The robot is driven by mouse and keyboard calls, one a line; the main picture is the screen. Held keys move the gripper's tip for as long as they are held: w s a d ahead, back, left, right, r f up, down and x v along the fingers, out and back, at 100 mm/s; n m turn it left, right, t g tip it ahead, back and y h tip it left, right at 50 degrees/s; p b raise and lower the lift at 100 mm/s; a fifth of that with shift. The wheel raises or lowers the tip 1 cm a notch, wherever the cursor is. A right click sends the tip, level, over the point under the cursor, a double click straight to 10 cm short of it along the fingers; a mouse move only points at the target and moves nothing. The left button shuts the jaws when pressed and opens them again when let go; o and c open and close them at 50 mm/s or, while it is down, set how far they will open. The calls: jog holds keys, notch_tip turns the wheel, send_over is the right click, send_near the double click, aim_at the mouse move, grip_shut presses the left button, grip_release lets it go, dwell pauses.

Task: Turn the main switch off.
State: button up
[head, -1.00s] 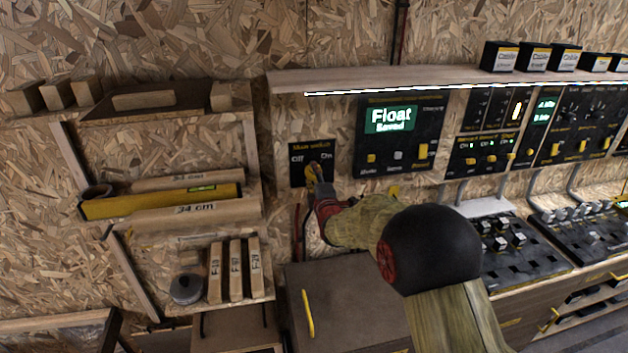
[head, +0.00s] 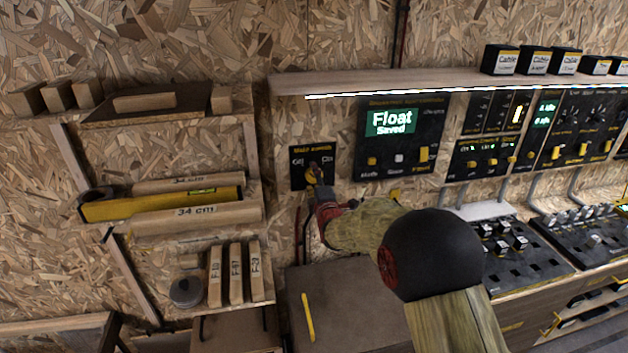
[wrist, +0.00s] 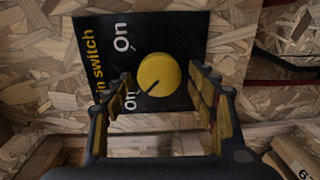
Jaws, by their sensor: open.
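The main switch is a black panel (head: 327,159) on the wood-chip wall, with yellow lettering and two white position labels. In the wrist view its round yellow knob (wrist: 159,74) sits between the fingers of my gripper (wrist: 167,92). A dark mark on the knob points down-left, towards the lower label, which a finger partly hides. The other label, "On", is clear at the top of the panel. My gripper (head: 314,177) is open, with a finger on each side of the knob. I cannot tell whether the fingers touch it.
A control panel with a "Float Saved" display (head: 392,122) is right of the switch, under a lit shelf (head: 420,84). A rack with wooden pieces and a yellow level (head: 150,205) stands left. A cabinet with a yellow handle (head: 308,316) is below.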

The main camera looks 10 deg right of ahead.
dwell(0.3)
jog(key=s, duration=1.2)
jog(key=shift+r, duration=0.25)
